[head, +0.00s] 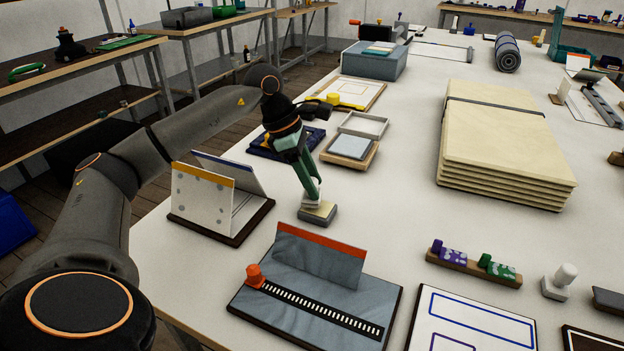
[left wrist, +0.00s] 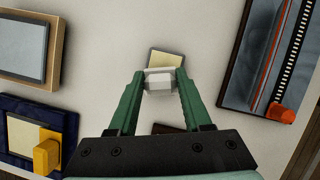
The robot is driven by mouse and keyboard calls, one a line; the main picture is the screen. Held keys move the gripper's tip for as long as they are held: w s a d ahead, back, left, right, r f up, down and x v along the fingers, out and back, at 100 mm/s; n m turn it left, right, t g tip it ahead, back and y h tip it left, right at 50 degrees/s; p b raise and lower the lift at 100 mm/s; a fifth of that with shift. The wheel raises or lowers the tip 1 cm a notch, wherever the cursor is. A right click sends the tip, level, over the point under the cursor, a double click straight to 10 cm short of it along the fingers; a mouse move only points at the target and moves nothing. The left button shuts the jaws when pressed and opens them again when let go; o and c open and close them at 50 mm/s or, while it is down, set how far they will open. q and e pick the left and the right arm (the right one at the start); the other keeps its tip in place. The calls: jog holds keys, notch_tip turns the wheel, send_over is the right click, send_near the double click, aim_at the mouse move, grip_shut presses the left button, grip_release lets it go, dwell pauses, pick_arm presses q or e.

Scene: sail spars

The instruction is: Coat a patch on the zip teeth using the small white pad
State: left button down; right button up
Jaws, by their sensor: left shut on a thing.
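The zip (head: 320,308) is a black tape with white teeth on a grey fabric board (head: 300,262), with an orange slider (head: 254,276) at its left end. It shows at the upper right of the left wrist view (left wrist: 292,62). My left gripper (head: 313,198), with green fingers, is shut on a small white pad (left wrist: 160,80). The pad is low over a cream-topped grey block (head: 320,213) behind the zip board; I cannot tell whether they touch. Another white piece with a knob (head: 561,282) stands at the right. My right gripper is not in view.
A folding card stand (head: 205,200) is left of the gripper. A tray with a pale blue pad (head: 350,147) lies behind it. A stack of cream panels (head: 505,140) fills the right back. A wooden rack (head: 472,265) holds purple and green pieces. Bare tabletop lies right of the gripper.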

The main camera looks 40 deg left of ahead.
pick_arm(q)
jog(key=shift+s+f+b, duration=0.1)
jog(key=shift+f+b, duration=0.25)
jog(key=shift+f, duration=0.3)
dwell(0.9)
